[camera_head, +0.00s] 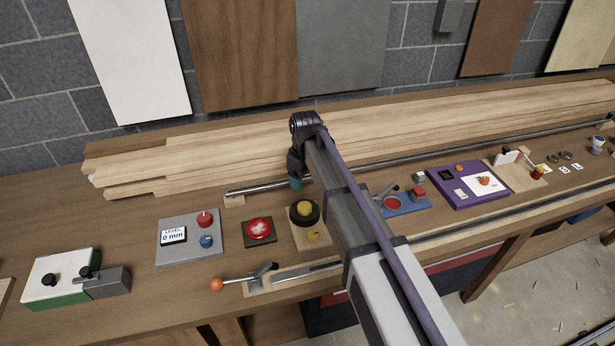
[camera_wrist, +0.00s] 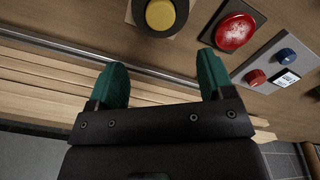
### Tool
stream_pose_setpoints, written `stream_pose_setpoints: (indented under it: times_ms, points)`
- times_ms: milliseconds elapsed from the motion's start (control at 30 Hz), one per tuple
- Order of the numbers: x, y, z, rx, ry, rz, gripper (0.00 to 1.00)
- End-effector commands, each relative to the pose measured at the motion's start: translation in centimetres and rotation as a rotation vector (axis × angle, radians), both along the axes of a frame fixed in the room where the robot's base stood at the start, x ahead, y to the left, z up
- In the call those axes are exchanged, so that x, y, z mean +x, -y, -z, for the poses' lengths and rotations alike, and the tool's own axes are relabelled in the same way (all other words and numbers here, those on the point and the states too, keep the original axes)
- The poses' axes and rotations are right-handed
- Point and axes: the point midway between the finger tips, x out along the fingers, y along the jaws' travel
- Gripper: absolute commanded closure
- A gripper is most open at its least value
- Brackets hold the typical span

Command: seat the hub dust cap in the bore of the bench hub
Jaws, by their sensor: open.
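A black round hub (camera_head: 293,219) sits on a small wooden plate on the bench. I cannot tell which yellow piece is the dust cap. In the wrist view the black hub (camera_wrist: 140,25) and its yellow middle (camera_wrist: 160,14) are at the top edge, partly cut off. My gripper (camera_wrist: 160,65) has its teal fingers spread with nothing between them. In the head view my gripper (camera_head: 295,183) hangs behind the hub, apart from it.
A red round button (camera_head: 258,229) and a grey level panel (camera_head: 180,249) stand left of the hub. A metal rail (camera_head: 260,189) and stacked boards (camera_head: 200,160) lie behind. An orange-knobbed lever (camera_head: 217,284) is in front. A blue plate (camera_head: 405,207) is to the right.

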Motion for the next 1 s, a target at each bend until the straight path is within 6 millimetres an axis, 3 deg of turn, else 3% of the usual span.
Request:
stream_pose_setpoints:
  times_ms: [133,233,267,400,500,533,600,833,1000]
  points:
    - [-0.2,0.2,0.2,0.0,0.0,0.005,0.25]
    - [-2.9,3.3,0.2,-0.001,-0.001,0.1,0.25]
    - [-4.4,5.0,0.2,-0.001,-0.001,0.16,0.25]
    - [-14.3,13.9,0.2,-0.001,-0.001,0.54,0.25]
    - [-20.0,17.8,0.2,-0.001,0.0,0.77,0.25]
    - [-21.0,18.5,0.2,-0.001,0.0,0.818,0.25]
    - [-22.1,19.3,0.2,-0.001,0.0,0.881,0.25]
    - [-21.8,19.3,0.3,-0.001,0.0,0.892,0.25]
    - [-21.8,19.3,4.7,-0.001,0.0,0.89,0.25]
